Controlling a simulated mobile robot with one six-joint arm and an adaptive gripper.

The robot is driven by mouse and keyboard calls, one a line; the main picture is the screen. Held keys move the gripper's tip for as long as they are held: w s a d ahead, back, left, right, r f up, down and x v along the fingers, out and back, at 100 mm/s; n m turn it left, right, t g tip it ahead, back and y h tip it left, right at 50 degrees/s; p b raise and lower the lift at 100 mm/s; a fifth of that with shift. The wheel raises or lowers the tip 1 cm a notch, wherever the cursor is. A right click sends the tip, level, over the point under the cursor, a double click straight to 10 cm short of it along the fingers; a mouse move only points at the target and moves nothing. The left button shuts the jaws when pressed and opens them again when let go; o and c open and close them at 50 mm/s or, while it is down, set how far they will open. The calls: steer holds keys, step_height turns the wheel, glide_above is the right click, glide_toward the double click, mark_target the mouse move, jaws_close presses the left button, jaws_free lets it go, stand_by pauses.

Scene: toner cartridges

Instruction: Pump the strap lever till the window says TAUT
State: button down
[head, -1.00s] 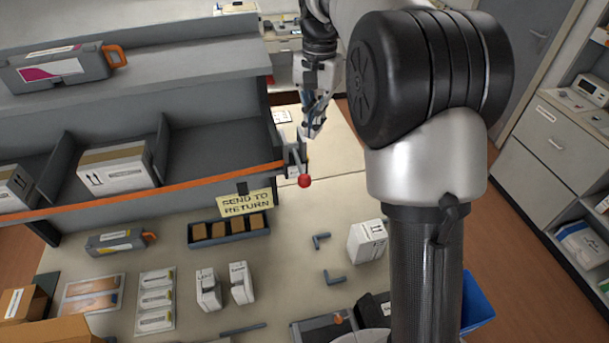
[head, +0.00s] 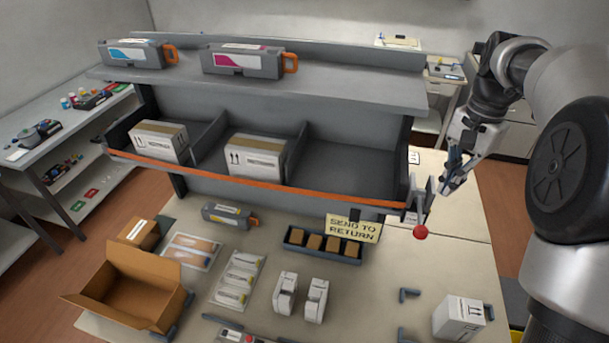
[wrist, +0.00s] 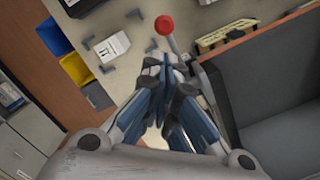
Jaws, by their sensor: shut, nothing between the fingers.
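The strap lever's red knob (head: 420,232) hangs at the right end of the shelf rack, with its grey lever arm (head: 428,196) above it. The knob also shows in the wrist view (wrist: 164,25), just beyond my fingertips. An orange strap (head: 260,183) runs along the front of the rack to the lever's mount. My gripper (head: 447,187) is shut and empty, just right of the lever and a little above the knob. It appears apart from the knob; contact with the lever arm cannot be told. I cannot read any window wording.
White boxes (head: 256,157) stand in the rack's bays behind the strap. A "SEND TO RETURN" sign (head: 353,228) stands near the lever. An open carton (head: 130,287) and a white box (head: 458,317) are on the bench (head: 385,275). Toner cartridges (head: 243,61) lie on the top shelf.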

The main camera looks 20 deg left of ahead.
mark_target(422, 228)
steer(key=s+a+p, duration=0.1)
steer(key=p, duration=0.2)
steer(key=s+a+f+p, duration=0.1)
steer(key=p, duration=0.3)
steer(key=shift+s+a+f, duration=0.1)
steer(key=shift+s+f, duration=0.1)
steer(key=shift+s, duration=0.15)
steer(key=shift+f, duration=0.1)
steer(key=f+b, duration=0.3)
steer(key=f, duration=0.1)
steer(key=f+b, duration=0.2)
steer(key=shift+s+a+f+b, duration=0.25)
steer(key=shift+s+f+b, duration=0.05)
steer(key=shift+f, duration=0.1)
